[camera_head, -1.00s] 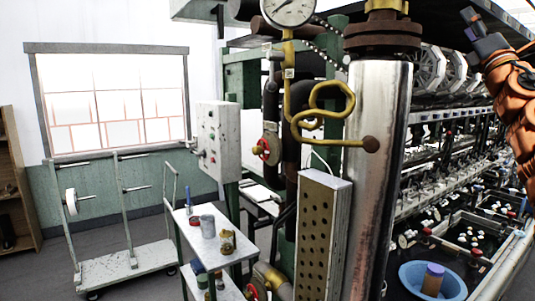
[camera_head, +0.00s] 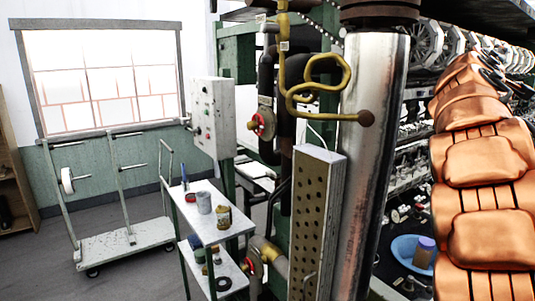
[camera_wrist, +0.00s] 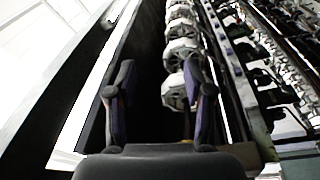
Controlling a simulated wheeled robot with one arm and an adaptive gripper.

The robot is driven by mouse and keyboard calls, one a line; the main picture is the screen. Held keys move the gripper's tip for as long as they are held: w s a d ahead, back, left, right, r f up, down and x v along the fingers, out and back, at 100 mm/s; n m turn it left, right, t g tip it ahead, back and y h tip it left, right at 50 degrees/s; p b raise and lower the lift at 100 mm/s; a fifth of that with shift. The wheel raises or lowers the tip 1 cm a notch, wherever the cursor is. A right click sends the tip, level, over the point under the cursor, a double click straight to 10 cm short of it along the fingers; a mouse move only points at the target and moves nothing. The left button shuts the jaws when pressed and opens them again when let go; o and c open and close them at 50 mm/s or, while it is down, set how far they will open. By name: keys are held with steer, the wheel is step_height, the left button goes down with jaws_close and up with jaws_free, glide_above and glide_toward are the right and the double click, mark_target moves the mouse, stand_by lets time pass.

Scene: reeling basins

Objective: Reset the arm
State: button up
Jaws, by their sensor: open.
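My arm (camera_head: 484,190) shows as orange segments along the right side of the head view, in front of the reeling machine. My gripper is outside the head view. In the wrist view my gripper (camera_wrist: 159,105) is open, its two dark fingers apart with nothing held between them. Beyond the fingers is a row of pale round reels (camera_wrist: 181,47) on the machine.
A shiny metal column (camera_head: 375,130) with a yellow bent pipe (camera_head: 318,92) stands left of my arm. A blue basin (camera_head: 408,248) sits partly behind the arm. A small shelf cart (camera_head: 214,232) and a white trolley (camera_head: 128,243) stand left. Floor there is clear.

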steer(key=s+a+f+m+g+y, duration=0.1)
steer(key=s+a+f+g+y, duration=0.15)
steer(key=s+a+f, duration=0.6)
steer(key=s+a+f+m+g+y, duration=0.2)
steer(key=s+a+f+y, duration=0.1)
steer(key=f, duration=1)
steer(key=s+a+f+m+g+y, duration=0.1)
steer(key=s+a+f+g+y, duration=0.2)
steer(key=s+a+f, duration=0.55)
steer(key=s+a+f+n+g+y, duration=0.1)
steer(key=s+a+f+g+y, duration=0.5)
steer(key=s+a+f, duration=1.2)
steer(key=s+f, duration=0.3)
steer(key=s, duration=0.1)
steer(key=shift+s+a+f+y, duration=0.15)
steer(key=shift+s+a+y, duration=0.05)
steer(key=shift+a+y, duration=0.2)
